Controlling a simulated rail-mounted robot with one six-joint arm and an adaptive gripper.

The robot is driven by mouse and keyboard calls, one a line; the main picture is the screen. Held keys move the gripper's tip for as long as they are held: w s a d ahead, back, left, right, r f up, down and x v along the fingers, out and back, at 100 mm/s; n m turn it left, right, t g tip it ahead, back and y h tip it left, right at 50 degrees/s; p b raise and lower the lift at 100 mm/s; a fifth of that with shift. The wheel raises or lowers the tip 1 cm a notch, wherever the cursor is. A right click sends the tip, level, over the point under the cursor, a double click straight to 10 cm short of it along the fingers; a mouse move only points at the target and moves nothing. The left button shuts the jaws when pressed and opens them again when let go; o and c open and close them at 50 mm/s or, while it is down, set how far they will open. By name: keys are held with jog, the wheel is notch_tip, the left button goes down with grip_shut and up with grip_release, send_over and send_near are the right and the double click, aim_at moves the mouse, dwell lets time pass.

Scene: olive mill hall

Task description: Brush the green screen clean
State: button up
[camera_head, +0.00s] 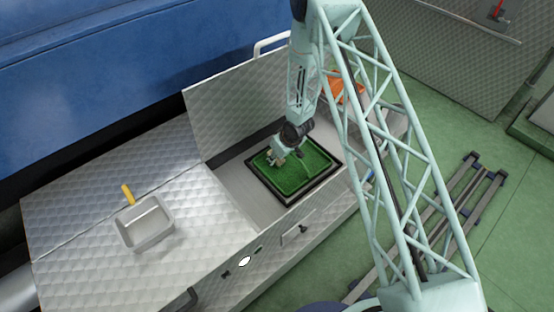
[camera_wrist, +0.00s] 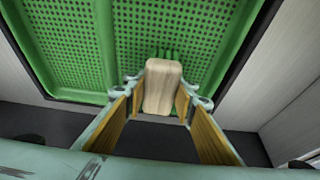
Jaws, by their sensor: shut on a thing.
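The green screen (camera_head: 308,172) is a perforated green panel in a dark frame, lying in the open metal bay. It fills the upper part of the wrist view (camera_wrist: 70,45), where its holes and a raised rib show. My gripper (camera_head: 281,158) is over the screen's far left part. In the wrist view my gripper (camera_wrist: 161,98) is shut on a pale wooden block, the brush (camera_wrist: 164,82), held between its two fingers near the screen's edge. I cannot make out any dirt on the screen.
A raised metal lid (camera_head: 235,105) stands behind the bay. A grey bin (camera_head: 145,228) and a yellow-handled thing (camera_head: 128,194) are on the metal top at left. An orange object (camera_head: 345,88) lies beyond the screen, partly behind my arm. The blue machine (camera_head: 120,55) bounds the back.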

jog(key=shift+w+a+r, duration=0.1)
jog(key=shift+w+a, duration=0.15)
jog(key=shift+w, duration=0.05)
jog(key=shift+w+a+r+p, duration=0.1)
jog(key=shift+w+a+p, duration=0.4)
jog(key=shift+p, duration=0.3)
notch_tip(320, 180, up, 3)
jog(key=shift+d+f+p, duration=0.1)
jog(key=shift+p, duration=0.4)
jog(key=shift+r+p, duration=1.7)
jog(key=shift+r, duration=0.8)
jog(key=s+d+r+m+h, duration=0.1)
jog(key=s+d+r+m, duration=0.2)
jog(key=s+d+r, duration=0.2)
jog(key=s+d+r+m+t+h, duration=0.1)
jog(key=s+d+r+m, duration=0.3)
jog(key=s+d, duration=0.8)
jog(key=d+r, duration=0.2)
jog(key=d, duration=0.1)
jog(key=shift+m+h, duration=0.3)
jog(key=shift+h, duration=0.1)
jog(key=shift+s, duration=0.1)
